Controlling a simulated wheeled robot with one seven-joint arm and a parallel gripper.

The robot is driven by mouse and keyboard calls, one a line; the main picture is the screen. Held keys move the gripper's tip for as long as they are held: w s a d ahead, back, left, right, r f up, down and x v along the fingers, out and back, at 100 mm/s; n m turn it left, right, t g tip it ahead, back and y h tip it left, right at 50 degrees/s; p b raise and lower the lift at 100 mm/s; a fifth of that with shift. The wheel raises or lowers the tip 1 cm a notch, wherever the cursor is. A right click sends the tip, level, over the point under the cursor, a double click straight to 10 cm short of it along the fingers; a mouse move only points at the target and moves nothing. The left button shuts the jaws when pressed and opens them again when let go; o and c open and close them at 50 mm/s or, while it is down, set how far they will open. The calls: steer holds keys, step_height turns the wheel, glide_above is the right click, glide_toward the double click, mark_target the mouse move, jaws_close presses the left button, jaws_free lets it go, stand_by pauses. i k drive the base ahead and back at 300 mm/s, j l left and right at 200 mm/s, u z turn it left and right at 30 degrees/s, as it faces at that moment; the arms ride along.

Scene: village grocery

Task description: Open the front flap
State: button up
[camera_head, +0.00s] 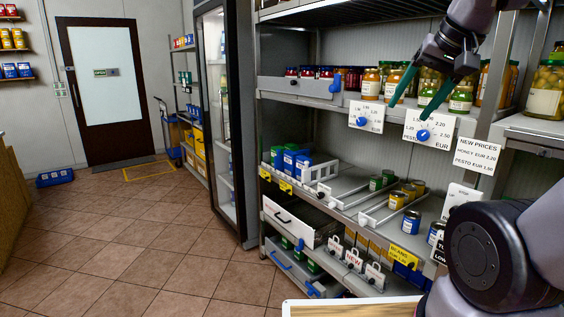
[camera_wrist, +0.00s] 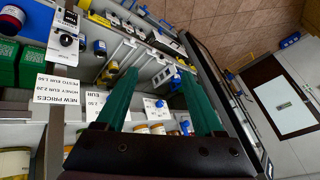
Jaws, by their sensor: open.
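A grey front flap (camera_head: 300,87) with a blue latch (camera_head: 335,83) stands upright along the jar shelf's front edge, left of the price dials. It looks closed, with red-lidded jars behind it. Another grey front panel (camera_head: 290,271) with a blue handle edge sits low on the bottom shelf; I cannot tell which one is the task's flap. My gripper (camera_head: 408,111) hangs in front of the jar shelf, right of the upper flap and near the dial cards. Its two green fingers are apart and empty, also in the wrist view (camera_wrist: 158,73). It appears clear of the flap.
Dial cards with blue knobs (camera_head: 422,135) and a price sign (camera_head: 476,156) hang on the shelf edge near my gripper. Jars (camera_head: 371,84) stand behind. A white drawer (camera_head: 290,222) is lower down. Floor at left (camera_head: 130,230) is clear; a blue crate (camera_head: 55,177) lies by the door.

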mark_target(318, 89)
steer(key=i+j, duration=0.75)
